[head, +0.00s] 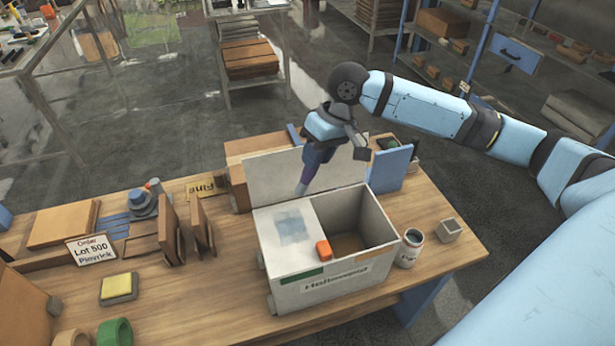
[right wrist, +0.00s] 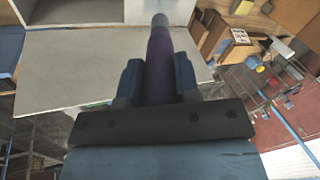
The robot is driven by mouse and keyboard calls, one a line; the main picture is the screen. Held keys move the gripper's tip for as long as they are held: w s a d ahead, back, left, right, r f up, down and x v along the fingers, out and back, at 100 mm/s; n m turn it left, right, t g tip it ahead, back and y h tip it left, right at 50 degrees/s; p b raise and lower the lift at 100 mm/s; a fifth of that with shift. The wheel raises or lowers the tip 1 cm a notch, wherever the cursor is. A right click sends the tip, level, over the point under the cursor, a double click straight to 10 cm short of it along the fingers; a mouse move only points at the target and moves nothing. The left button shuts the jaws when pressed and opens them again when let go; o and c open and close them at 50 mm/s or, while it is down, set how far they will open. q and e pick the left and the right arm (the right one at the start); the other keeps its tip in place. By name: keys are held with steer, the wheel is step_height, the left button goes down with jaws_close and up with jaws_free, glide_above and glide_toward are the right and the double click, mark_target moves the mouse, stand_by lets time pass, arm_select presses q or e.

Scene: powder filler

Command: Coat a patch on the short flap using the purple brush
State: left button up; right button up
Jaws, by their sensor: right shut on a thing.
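A grey-white carton (head: 330,284) stands on the wooden bench. Its short flap (head: 268,246) lies flat over the left part, with a pale blue patch (head: 293,228) on it. The long back flap (head: 268,180) stands upright; the right part of the carton is open. My right gripper (head: 322,147) is shut on the purple brush (head: 316,166), behind and above the carton. The brush points down, its grey tip in front of the back flap; I cannot tell if it touches anything. The right wrist view shows the brush (right wrist: 160,68) between the fingers. My left gripper is not in view.
An orange block (head: 323,249) sits at the short flap's right edge. A labelled jar (head: 409,248) and a small grey cube (head: 449,230) stand right of the carton. A blue panel (head: 390,170) is behind it. A yellow-topped sponge (head: 118,288) and wooden pieces lie left.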

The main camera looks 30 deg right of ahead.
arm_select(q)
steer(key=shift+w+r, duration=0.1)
arm_select(e)
steer(key=shift+a, duration=0.1)
steer(key=shift+a+n+b, duration=0.3)
steer(key=shift+b, duration=0.15)
steer(key=s+a+r+n+b, duration=0.2)
steer(key=a+r+n+b, duration=0.2)
steer(key=a+n+b, duration=0.3)
arm_select(q)
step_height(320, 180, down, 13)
steer(key=b, duration=0.5)
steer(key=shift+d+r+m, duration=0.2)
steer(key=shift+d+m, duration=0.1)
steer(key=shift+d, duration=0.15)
arm_select(e)
steer(key=shift+n, duration=0.7)
steer(key=f, duration=0.4)
steer(key=shift+s+a+f, duration=0.3)
steer(key=shift+s+a, duration=0.05)
steer(key=shift+s, duration=0.05)
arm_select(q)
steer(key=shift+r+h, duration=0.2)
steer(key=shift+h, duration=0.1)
